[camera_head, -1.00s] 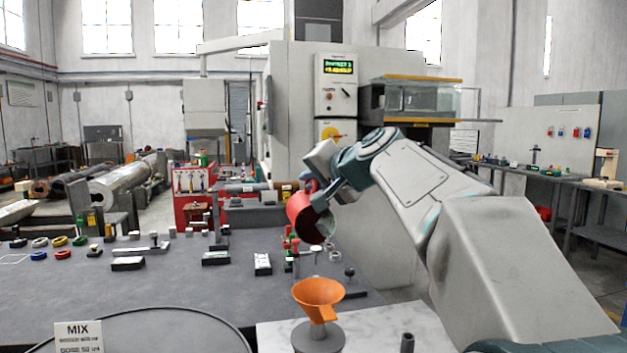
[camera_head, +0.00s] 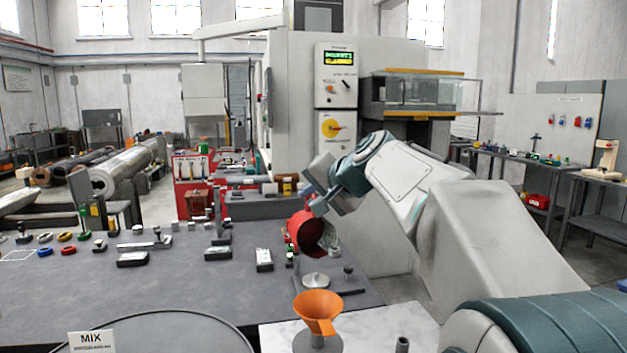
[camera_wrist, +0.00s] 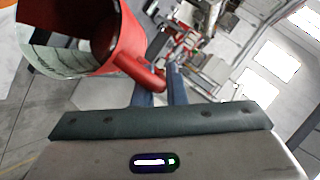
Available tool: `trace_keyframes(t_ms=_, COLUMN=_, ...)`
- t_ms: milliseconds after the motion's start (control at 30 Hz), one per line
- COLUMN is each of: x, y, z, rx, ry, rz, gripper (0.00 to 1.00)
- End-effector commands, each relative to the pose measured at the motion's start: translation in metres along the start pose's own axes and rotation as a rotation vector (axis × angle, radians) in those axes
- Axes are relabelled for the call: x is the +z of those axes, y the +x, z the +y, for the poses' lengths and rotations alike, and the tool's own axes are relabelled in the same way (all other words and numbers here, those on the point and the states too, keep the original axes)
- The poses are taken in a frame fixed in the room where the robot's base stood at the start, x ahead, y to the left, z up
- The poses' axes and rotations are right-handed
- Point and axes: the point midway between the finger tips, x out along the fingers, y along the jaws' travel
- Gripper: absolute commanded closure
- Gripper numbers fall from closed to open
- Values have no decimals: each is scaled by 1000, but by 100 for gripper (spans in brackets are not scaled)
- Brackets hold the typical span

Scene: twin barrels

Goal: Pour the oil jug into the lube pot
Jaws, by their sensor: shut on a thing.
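The red jug (camera_head: 303,231) hangs tilted in the air, its open mouth turned to the right with a pale, printed-looking surface showing there. My gripper (camera_head: 318,203) is shut on the jug's handle. The wrist view shows the red handle (camera_wrist: 138,70) between my fingers (camera_wrist: 160,88) and the jug body (camera_wrist: 115,35) at upper left. An orange funnel (camera_head: 318,308) stands on a grey round base (camera_head: 318,342), nearer the camera and below the jug. A round metal lid-like piece (camera_head: 315,281) lies behind the funnel. I cannot tell which is the lube pot. No stream of oil is visible.
A MIX sign (camera_head: 91,343) stands beside a large dark ring (camera_head: 165,312) at front left. Small blocks and rings (camera_head: 66,237) line the table's far left. A dark post (camera_head: 402,344) stands right of the funnel. The grey tabletop's middle (camera_head: 190,285) is clear.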

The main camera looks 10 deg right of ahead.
Motion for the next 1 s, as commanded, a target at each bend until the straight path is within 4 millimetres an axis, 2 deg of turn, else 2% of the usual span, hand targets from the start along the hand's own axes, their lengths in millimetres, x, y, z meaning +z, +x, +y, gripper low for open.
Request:
trace_keyframes(t_ms=33, x=-3, y=-4, z=-6, rx=10, ry=5, rz=-10, gripper=100)
trace_keyframes(t_ms=1000, x=-8, y=-8, z=-13, rx=216, ry=107, rz=-200, gripper=100)
